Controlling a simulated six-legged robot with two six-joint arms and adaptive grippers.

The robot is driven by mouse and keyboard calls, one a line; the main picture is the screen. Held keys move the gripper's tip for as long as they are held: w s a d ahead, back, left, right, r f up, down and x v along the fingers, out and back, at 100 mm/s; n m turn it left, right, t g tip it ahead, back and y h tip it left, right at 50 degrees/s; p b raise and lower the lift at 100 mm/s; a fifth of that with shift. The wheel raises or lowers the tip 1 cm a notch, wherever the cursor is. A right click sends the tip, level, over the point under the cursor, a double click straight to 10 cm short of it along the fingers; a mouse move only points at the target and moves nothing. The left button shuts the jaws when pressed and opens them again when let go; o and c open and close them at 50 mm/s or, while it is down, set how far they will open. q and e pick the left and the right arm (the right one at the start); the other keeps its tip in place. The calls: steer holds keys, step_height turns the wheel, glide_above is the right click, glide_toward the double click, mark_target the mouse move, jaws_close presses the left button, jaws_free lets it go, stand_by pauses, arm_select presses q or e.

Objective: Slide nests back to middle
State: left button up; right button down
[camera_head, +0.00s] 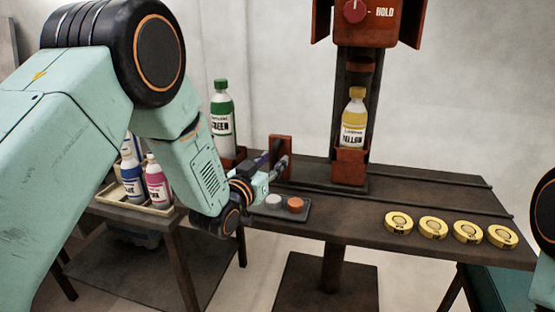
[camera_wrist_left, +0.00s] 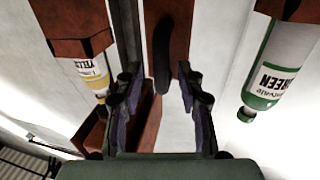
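A green-capped bottle (camera_head: 222,118) labelled GREEN stands in a red nest (camera_head: 235,158) at the left end of the dark table. A yellow-capped bottle (camera_head: 354,120) stands upright in a red nest (camera_head: 350,166) under the red machine. Between them is an upright red plate (camera_head: 286,150). My left gripper (camera_head: 277,166) is at this plate. In the left wrist view, the open fingers (camera_wrist_left: 158,108) are apart, with the plate's dark handle (camera_wrist_left: 163,55) ahead, in line with the gap; contact is not visible. The yellow bottle (camera_wrist_left: 92,77) and green bottle (camera_wrist_left: 268,75) appear inverted there. My right gripper is out of view.
A small tray with a grey and an orange button (camera_head: 295,204) sits near the table's front edge. Several yellow round discs (camera_head: 433,227) lie at the right. Blue and pink bottles (camera_head: 156,181) stand in a tray at left. Rails (camera_head: 420,205) run along the table.

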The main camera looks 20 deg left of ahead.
mark_target(282, 156)
arm_select(q)
steer(key=shift+w+d+f, duration=0.1)
steer(key=shift+w, duration=0.5)
steer(key=shift+w+r, duration=0.35)
steer(key=shift+w+d+f, duration=0.15)
steer(key=shift+w+f, duration=0.05)
steer(key=shift+w, duration=0.15)
steer(key=shift+s+r, duration=0.2)
steer(key=shift+s, duration=0.05)
steer(key=c, duration=0.4)
steer(key=shift+w+f, duration=0.1)
jaws_close()
steer(key=shift+f, duration=0.1)
